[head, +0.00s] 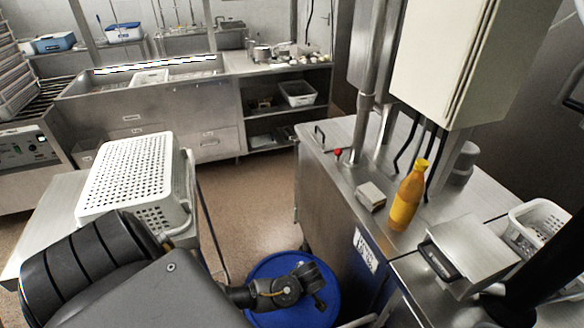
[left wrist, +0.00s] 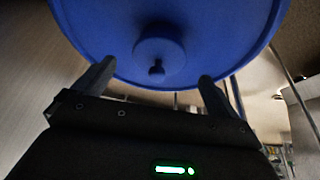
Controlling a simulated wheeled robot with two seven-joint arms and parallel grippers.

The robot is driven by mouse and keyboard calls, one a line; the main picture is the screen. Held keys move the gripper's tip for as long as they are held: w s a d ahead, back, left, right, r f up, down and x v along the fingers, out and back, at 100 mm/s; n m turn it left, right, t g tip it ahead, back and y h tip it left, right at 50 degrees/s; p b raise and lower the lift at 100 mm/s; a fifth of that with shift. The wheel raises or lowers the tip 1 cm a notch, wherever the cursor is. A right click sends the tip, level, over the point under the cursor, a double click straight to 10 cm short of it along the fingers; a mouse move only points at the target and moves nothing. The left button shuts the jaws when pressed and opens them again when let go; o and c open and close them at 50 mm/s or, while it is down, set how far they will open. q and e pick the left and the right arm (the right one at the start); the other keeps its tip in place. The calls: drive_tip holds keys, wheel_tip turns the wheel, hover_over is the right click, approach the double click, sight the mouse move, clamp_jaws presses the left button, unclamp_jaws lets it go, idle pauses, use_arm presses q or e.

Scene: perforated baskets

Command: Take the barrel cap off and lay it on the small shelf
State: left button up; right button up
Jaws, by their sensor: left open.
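The blue barrel (head: 262,310) stands on the floor at the bottom middle of the head view, between the left table and the steel counter. Its round blue cap (left wrist: 225,30) fills the top of the left wrist view, with a raised round knob (left wrist: 158,48) in its middle. My left gripper (left wrist: 155,88) is open and empty, its fingers spread to either side below the knob; I cannot tell whether they touch the cap. In the head view my left arm partly covers the barrel. My right gripper is not visible. I cannot clearly identify the small shelf.
A white perforated basket (head: 130,175) stands upside down on a table (head: 45,225) at left. The steel counter (head: 335,190) at right holds an orange bottle (head: 407,203), a small box (head: 371,195), a metal appliance (head: 468,250) and another basket (head: 535,222). Open floor (head: 245,200) lies behind the barrel.

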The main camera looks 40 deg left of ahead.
use_arm(q)
drive_tip(key=shift+x, duration=2.4)
drive_tip(key=c, duration=1.1)
drive_tip(key=shift+o, duration=0.2)
drive_tip(key=shift+r, duration=0.1)
drive_tip(key=shift+w+r, duration=0.1)
drive_tip(key=shift+r, duration=0.4)
wheel_tip(320, 180, up, 3)
drive_tip(key=shift+d+f+p, duration=0.1)
drive_tip(key=shift+f+p, duration=0.15)
drive_tip(key=shift+p, duration=0.05)
drive_tip(key=s+d+r, duration=0.6)
drive_tip(key=s+r, duration=0.3)
drive_tip(key=s, duration=0.3)
drive_tip(key=shift+d+r, duration=0.2)
drive_tip(key=shift+d, duration=0.15)
